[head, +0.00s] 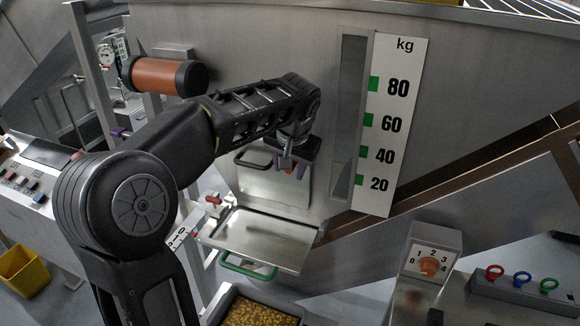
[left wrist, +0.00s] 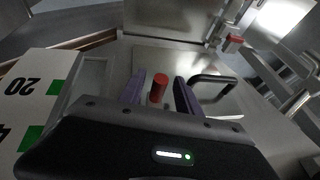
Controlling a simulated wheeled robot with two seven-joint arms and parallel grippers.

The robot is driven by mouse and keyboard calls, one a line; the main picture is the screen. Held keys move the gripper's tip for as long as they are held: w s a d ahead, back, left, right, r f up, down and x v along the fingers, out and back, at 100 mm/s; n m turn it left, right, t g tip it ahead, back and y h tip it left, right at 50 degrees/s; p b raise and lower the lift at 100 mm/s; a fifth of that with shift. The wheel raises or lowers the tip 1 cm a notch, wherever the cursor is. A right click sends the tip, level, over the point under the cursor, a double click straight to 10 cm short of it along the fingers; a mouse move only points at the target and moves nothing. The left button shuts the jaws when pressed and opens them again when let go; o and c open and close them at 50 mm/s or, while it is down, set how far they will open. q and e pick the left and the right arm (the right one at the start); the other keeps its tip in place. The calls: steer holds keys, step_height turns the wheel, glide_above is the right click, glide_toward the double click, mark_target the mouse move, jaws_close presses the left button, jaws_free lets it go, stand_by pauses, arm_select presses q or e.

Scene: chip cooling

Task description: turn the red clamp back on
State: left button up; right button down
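My left gripper (head: 290,168) comes in from the left, in front of the upright metal panel beside the kg scale. In the left wrist view its two purple fingers (left wrist: 161,92) stand apart. A short red cylindrical grip (left wrist: 159,87) shows between them, with a gap on each side. In the head view the gripper mostly hides this grip. A second red-tipped clamp handle (head: 213,200) is at the left of the hinged metal flap; a red tip also shows at the upper right of the left wrist view (left wrist: 234,42). I cannot tell which red part is the task's clamp. My right gripper is out of view.
A black handle (head: 252,158) is on the panel. The open metal flap (head: 264,238) with a green handle (head: 250,270) juts out below my gripper. The kg scale (head: 391,125) is to the right. A tray of yellow pieces (head: 228,296) sits below, and a dial box (head: 432,255) is at right.

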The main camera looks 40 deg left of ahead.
arm_select(q)
steer(key=shift+r, duration=0.15)
steer(key=b+v, duration=0.1)
steer(key=v, duration=0.6)
steer(key=shift+d+r, duration=0.15)
steer(key=shift+r, duration=0.05)
steer(key=shift+s, duration=0.15)
stand_by(0.3)
